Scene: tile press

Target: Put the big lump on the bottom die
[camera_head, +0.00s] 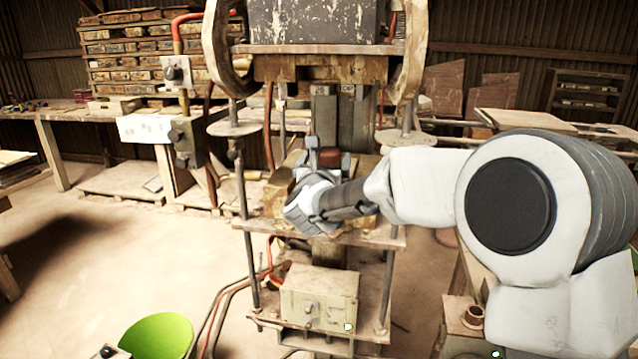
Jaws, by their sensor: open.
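My gripper (328,163) reaches into the press from the right, over the lower bed, with its fingers pointing away from the camera. The jaws are open. A reddish-brown lump (330,156) shows between the fingertips, mostly hidden by the gripper; I cannot tell whether it touches a finger. The bottom die looks like the worn yellowish block (275,198) on the press bed, under and behind my gripper. The lump appears at or just above this block, but its contact with it is hidden.
The press's upper block (320,68) hangs above my gripper, between two curved side frames. Upright rods (241,180) flank the bed (390,236). A green bowl (157,338) is at the lower left. A small brown cup (473,317) stands at the lower right. Left floor is mostly clear.

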